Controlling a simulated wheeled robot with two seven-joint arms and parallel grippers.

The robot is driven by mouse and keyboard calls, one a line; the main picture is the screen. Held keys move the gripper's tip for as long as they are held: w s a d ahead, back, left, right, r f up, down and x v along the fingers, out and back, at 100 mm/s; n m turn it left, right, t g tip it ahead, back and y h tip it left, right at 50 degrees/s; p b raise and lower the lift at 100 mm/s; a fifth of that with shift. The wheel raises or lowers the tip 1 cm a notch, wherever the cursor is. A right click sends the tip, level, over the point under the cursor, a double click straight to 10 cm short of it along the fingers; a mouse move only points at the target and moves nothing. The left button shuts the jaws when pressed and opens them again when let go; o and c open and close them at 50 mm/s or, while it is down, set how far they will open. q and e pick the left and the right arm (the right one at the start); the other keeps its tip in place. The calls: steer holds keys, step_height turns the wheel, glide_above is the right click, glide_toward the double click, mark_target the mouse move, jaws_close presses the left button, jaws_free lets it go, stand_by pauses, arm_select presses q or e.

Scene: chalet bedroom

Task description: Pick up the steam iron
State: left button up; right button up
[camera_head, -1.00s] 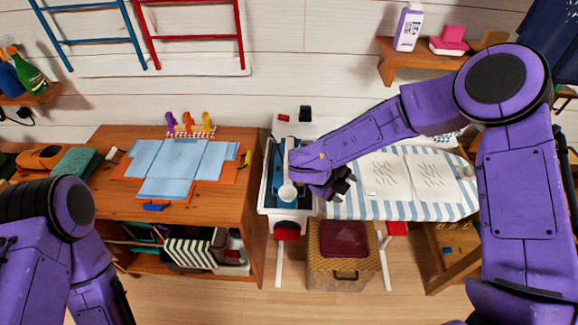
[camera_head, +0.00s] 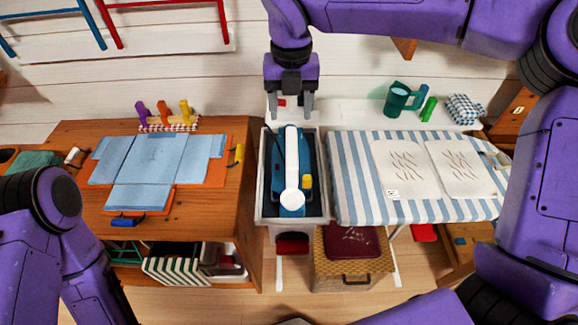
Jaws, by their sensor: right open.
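The steam iron (camera_head: 291,160) is blue with a long white handle and a yellow part at its side. It lies in a pale tray with a dark inside (camera_head: 262,205) at the left end of the striped ironing board (camera_head: 350,180). My right gripper (camera_head: 291,112) is open and empty, its two fingers pointing down just beyond the far end of the iron's handle. It appears apart from the iron. My left arm is at the lower left; its gripper is not visible.
A wooden table (camera_head: 225,200) with folded blue cloths (camera_head: 150,165) stands left of the tray. Two pale printed cloths (camera_head: 405,170) lie on the board. A green jug (camera_head: 398,98) stands behind it. A wicker basket (camera_head: 330,265) stands below.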

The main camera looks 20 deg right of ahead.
steer(key=p, duration=0.1)
glide_above(291, 140)
steer(key=f, duration=0.4)
steer(key=shift+a+f, duration=0.2)
steer(key=shift+f, duration=0.2)
steer(key=f+p, duration=0.1)
steer(key=f, duration=0.1)
steer(key=f+p, duration=0.1)
steer(key=f, duration=0.2)
steer(key=shift+s+d+f, duration=0.1)
steer(key=shift+d+f, duration=0.1)
steer(key=shift+f, duration=0.3)
steer(key=shift+f, duration=0.25)
jaws_close()
steer(key=shift+r, duration=0.15)
stand_by(0.5)
